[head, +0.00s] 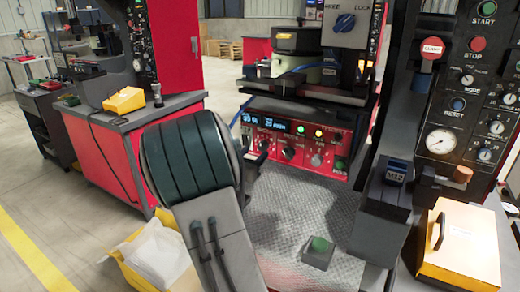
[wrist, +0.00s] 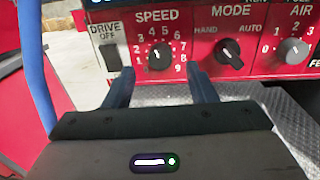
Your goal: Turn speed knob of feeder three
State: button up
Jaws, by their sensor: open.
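The speed knob (wrist: 159,56) is a dark round knob with a small white mark, set in a dial numbered 1 to 9 under the word SPEED on a red panel. The mark's exact reading is too small to tell. My gripper (wrist: 163,76) is open, with one finger on each side of the knob's lower part in the wrist view. I see no contact with the knob. In the head view the red control panel (head: 302,133) shows beyond my arm, and my gripper is mostly hidden behind the arm. The panel's feeder number is not readable.
Right of the speed knob are a mode knob (wrist: 229,53) and a grey air knob (wrist: 292,51). A drive-off button (wrist: 111,57) is at left. A blue hose (wrist: 36,75) hangs left of my gripper. A metal tread plate (head: 300,225) lies below the panel.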

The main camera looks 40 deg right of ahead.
aim_at(261, 147)
jog(key=shift+x, duration=2.35)
jog(key=c, duration=1)
jog(key=shift+o, duration=0.2)
jog(key=shift+f+b, duration=0.1)
jog(key=shift+b, duration=0.4)
